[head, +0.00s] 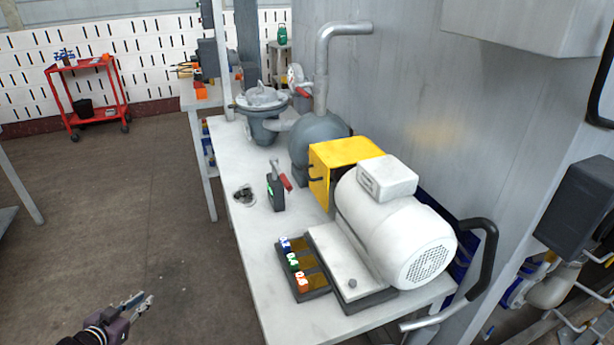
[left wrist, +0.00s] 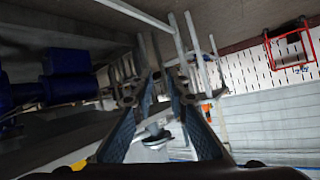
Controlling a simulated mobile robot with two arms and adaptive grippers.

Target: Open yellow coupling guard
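The yellow coupling guard (head: 343,161) sits on the white bench between the grey pump (head: 318,137) and the white motor (head: 400,222) in the head view. It looks closed over the coupling, and a dark handle shows on its left face. My left gripper (head: 146,301) is at the lower left of the head view, over the floor left of the bench and well apart from the guard. Its fingers show in the left wrist view (left wrist: 163,92), spread apart with nothing held between them. My right gripper is not in view.
A grey wall (head: 430,110) stands close behind. A red cart (head: 90,95) is far left. The floor left of the bench is clear.

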